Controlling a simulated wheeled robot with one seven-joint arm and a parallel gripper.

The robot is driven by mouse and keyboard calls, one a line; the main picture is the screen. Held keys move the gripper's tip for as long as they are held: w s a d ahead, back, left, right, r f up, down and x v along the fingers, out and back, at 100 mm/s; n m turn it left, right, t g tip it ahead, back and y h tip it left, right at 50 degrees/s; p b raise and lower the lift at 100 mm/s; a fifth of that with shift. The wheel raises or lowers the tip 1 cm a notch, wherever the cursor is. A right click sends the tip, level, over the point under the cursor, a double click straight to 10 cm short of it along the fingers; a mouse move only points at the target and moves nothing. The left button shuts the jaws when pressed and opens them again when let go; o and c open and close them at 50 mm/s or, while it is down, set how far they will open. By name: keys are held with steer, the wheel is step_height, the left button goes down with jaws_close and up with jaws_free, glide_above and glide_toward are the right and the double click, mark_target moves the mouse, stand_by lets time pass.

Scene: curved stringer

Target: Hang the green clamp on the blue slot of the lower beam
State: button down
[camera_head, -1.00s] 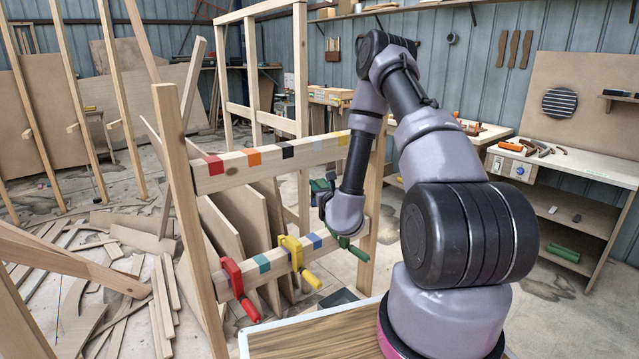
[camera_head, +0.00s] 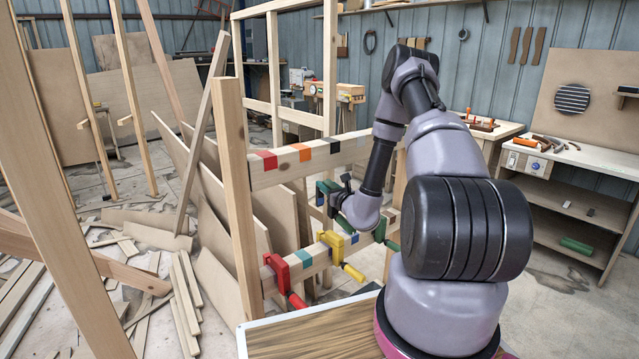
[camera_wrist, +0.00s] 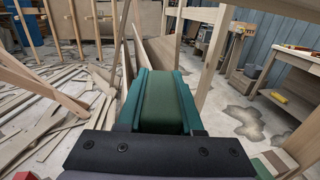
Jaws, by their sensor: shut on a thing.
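My gripper (camera_head: 331,190) is shut on a green thing that looks like the green clamp (camera_wrist: 163,105). It points away from me, just behind and above the lower beam (camera_head: 310,258). In the wrist view the held green body fills the middle, with teal sides; its far end is hidden. The blue slot (camera_head: 355,239) is on the lower beam, just right of the yellow clamp (camera_head: 332,245); the held clamp is apart from it. Another green clamp-like piece (camera_head: 392,246) shows on the beam farther right, partly hidden by my arm.
A red clamp (camera_head: 278,274) hangs at the beam's left end, beside a teal slot (camera_head: 303,258). The upper beam (camera_head: 325,152) runs above, and a wooden post (camera_head: 237,190) stands at left. Boards lean behind the frame. A workbench (camera_head: 575,165) is at right.

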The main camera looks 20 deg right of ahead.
steer(key=d+f+n+y, duration=0.2)
steer(key=d+f+y, duration=0.1)
steer(key=d+f, duration=0.4)
steer(key=shift+s+d+f+g+y, duration=0.2)
steer(key=shift+d+f+g+y, duration=0.15)
steer(key=shift+d, duration=1.15)
steer(key=shift+r, duration=0.1)
steer(key=shift+f, duration=1.1)
steer(key=shift+f, duration=0.2)
steer(key=shift+f, duration=1.55)
steer(key=shift+f, duration=0.25)
steer(key=shift+f, duration=1.25)
